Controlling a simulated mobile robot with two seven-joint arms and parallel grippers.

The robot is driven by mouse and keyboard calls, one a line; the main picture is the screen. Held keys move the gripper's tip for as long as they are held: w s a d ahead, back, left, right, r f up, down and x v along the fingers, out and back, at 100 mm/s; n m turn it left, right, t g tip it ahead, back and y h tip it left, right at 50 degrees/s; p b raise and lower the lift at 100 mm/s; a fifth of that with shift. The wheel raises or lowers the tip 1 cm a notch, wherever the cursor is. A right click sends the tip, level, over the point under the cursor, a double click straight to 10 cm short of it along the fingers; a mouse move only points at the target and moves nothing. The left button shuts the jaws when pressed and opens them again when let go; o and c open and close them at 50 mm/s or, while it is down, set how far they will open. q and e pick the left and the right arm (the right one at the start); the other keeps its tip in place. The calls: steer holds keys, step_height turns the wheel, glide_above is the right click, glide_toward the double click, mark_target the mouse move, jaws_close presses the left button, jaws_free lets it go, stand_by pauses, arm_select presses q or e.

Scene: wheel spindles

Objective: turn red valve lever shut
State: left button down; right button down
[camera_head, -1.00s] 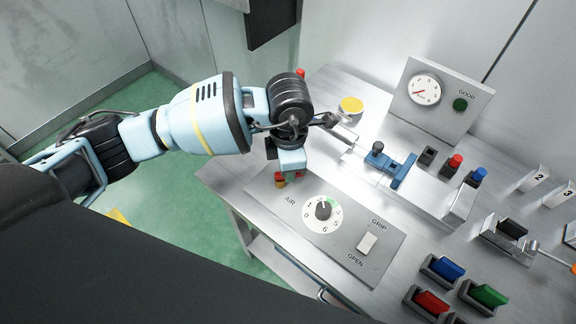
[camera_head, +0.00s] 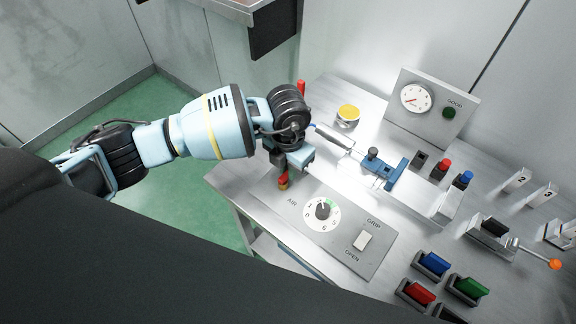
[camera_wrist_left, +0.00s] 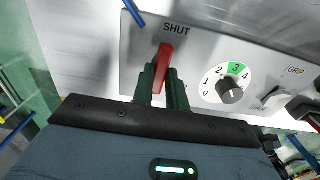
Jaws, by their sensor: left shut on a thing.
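The red valve lever (camera_wrist_left: 165,62) shows in the left wrist view between the two dark green fingers of my left gripper (camera_wrist_left: 163,84). The fingers are shut on it, and its free end points up towards the word SHUT (camera_wrist_left: 176,29) on the panel. In the head view my left gripper (camera_head: 298,160) is over the left end of the panel. A small red and brass part of the valve (camera_head: 283,181) shows just below it; the gripper hides the rest. My right gripper is not in view.
The panel (camera_head: 374,264) carries an AIR dial (camera_head: 322,210) and a GRIP/OPEN switch (camera_head: 364,240) right of the valve. A blue clamp (camera_head: 383,171), a yellow-topped round part (camera_head: 348,113) and a gauge board (camera_head: 435,108) stand behind. Coloured rocker switches (camera_head: 433,264) are at front right.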

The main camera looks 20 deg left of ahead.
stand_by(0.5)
arm_select(q)
steer(key=c, duration=1.4)
jaws_free()
steer(key=shift+r, duration=3.95)
